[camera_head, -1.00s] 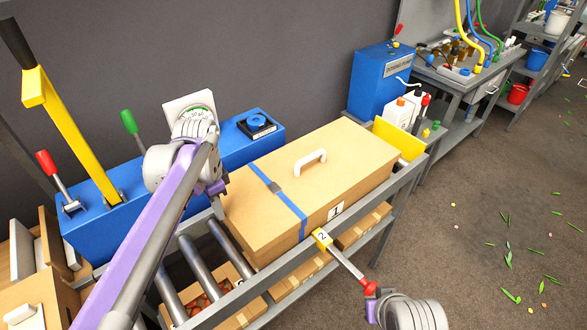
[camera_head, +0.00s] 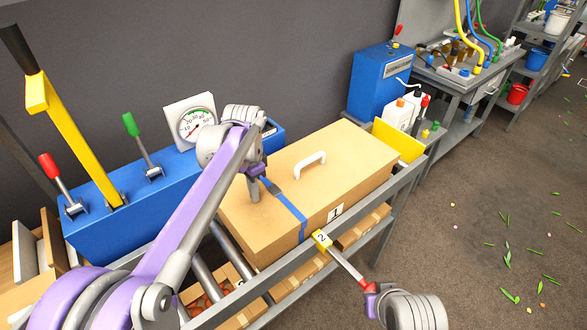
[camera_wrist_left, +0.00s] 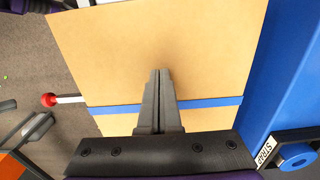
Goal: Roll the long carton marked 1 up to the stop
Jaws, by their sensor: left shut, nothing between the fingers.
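The long cardboard carton marked 1 (camera_head: 330,185) lies on a roller conveyor, with a white handle and a blue strap. Its far right end is by an upright yellow plate (camera_head: 411,146), which looks like the stop; the gap between them is hard to judge. My left gripper (camera_head: 254,197) is shut and empty, pointing down at the carton top left of the strap. The left wrist view shows its closed fingers (camera_wrist_left: 160,73) over bare cardboard; contact is unclear. My right gripper (camera_head: 371,291) is at the lower right, by a red knob; its fingers are not clear.
A rod joins the red knob to a yellow block marked 2 (camera_head: 322,239) on the conveyor's grey front rail. A blue cabinet (camera_head: 130,205) with levers and a dial gauge (camera_head: 196,122) stands behind. Bare rollers (camera_head: 205,277) show left of the carton. Bottles stand beyond the yellow plate.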

